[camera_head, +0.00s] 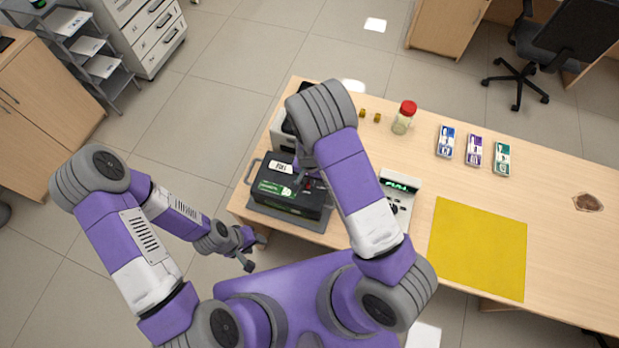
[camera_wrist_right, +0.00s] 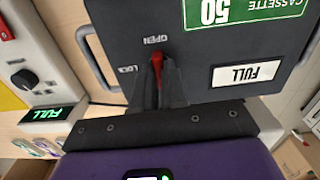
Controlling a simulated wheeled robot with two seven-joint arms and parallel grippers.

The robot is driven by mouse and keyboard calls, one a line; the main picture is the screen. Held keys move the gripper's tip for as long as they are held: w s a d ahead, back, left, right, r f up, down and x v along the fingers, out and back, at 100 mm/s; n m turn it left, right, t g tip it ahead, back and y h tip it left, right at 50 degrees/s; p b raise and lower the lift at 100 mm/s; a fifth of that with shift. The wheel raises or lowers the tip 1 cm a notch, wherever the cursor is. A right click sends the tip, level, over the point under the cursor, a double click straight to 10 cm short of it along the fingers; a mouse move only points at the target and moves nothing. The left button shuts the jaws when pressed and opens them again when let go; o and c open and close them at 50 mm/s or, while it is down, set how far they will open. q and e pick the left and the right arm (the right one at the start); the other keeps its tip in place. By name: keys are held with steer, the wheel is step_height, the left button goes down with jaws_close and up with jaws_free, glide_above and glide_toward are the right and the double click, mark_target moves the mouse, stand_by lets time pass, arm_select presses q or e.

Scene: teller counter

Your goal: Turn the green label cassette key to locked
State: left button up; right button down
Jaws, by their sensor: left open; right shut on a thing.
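The dark cassette with a green label (camera_head: 274,188) stands on the left end of the counter. In the right wrist view its green label (camera_wrist_right: 250,10) reads CASSETTE 50, upside down. A red key (camera_wrist_right: 157,66) sits on its face by the OPEN and LOCK marks. The key points up in the picture, toward OPEN; LOCK is to its left. My right gripper (camera_wrist_right: 159,92) is shut on the key; in the head view the right arm partly hides the cassette. My left gripper (camera_head: 248,252) is open and empty, off the counter's front left edge.
A white device with a green FULL display (camera_head: 400,182) stands right of the cassette, and a pale machine (camera_head: 283,130) stands behind it. A red-lidded jar (camera_head: 404,117), several banknote bundles (camera_head: 473,150) and a yellow mat (camera_head: 478,248) are further right.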

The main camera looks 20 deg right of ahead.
steer(key=shift+n, duration=0.3)
steer(key=n+b, duration=0.2)
steer(key=n, duration=0.2)
steer(key=n+b, duration=0.1)
steer(key=n, duration=0.3)
steer(key=shift+n+b, duration=0.3)
steer(key=shift+b, duration=0.05)
steer(key=n+b, duration=0.1)
steer(key=n, duration=0.3)
steer(key=shift+b, duration=0.4)
steer(key=shift+n+b, duration=0.6)
steer(key=shift+n, duration=1.6)
steer(key=c, duration=1.2)
jaws_free()
